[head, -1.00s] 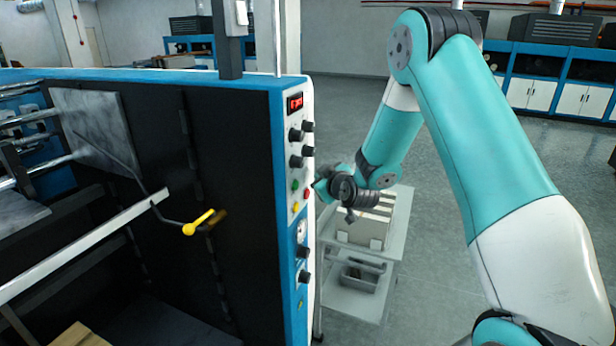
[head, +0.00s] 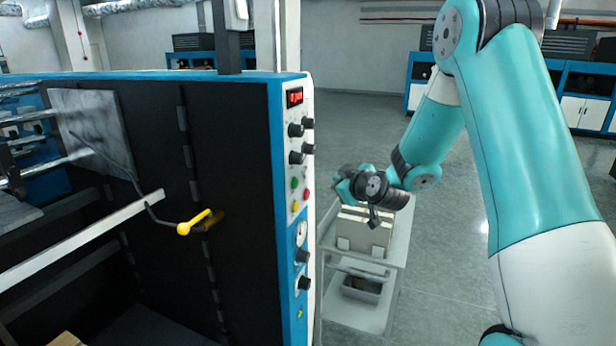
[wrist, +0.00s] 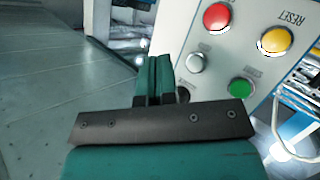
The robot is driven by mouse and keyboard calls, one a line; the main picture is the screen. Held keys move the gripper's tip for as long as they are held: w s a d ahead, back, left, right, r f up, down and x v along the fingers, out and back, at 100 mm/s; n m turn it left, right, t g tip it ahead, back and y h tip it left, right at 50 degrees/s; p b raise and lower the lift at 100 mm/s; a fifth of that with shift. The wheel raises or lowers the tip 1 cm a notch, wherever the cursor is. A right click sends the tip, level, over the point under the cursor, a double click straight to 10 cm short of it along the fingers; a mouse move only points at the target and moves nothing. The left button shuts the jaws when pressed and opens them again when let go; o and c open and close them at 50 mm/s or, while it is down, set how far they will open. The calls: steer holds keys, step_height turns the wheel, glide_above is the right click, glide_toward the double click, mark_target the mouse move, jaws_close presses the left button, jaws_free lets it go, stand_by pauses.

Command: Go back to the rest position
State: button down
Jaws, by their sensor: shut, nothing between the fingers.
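My gripper (wrist: 153,75) is shut and empty; its two green fingers lie together in the wrist view. In the head view my arm reaches down over the cart, and the gripper end (head: 343,186) is small there, a little right of the control panel (head: 296,200). In the wrist view the panel (wrist: 225,70) fills the upper right, with a red button (wrist: 217,17), a yellow button (wrist: 275,41) marked RESET, a green button (wrist: 241,88) and a pale button (wrist: 196,62). The fingertips show apart from the buttons.
A blue and black machine (head: 240,180) with a yellow-handled lever (head: 195,222) fills the left. A grey cart (head: 392,255) with a box on top stands under my gripper, close to the machine. Open floor (head: 450,260) lies right of the cart; blue-and-white cabinets (head: 580,110) stand behind.

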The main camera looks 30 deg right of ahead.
stand_by(0.5)
steer(key=s+a+n+g+y+b, duration=0.1)
steer(key=s+a+g+y+b, duration=0.3)
steer(key=a, duration=0.6)
steer(key=s+a+n+g+y+b, duration=0.1)
steer(key=s+a+g+y, duration=0.1)
steer(key=s+a, duration=0.65)
steer(key=s+a+g+b, duration=0.1)
steer(key=s+a+g, duration=0.2)
steer(key=s, duration=0.4)
steer(key=s+a+f+g+b, duration=0.1)
steer(key=s+a+g, duration=0.1)
steer(key=s, duration=0.5)
steer(key=s+a+g+b, duration=0.1)
steer(key=s+a+g, duration=0.2)
steer(key=s, duration=0.4)
steer(key=shift+s+a+f+n+g+h, duration=0.15)
steer(key=shift+s+a+n+g+h, duration=0.15)
steer(key=shift+a, duration=0.1)
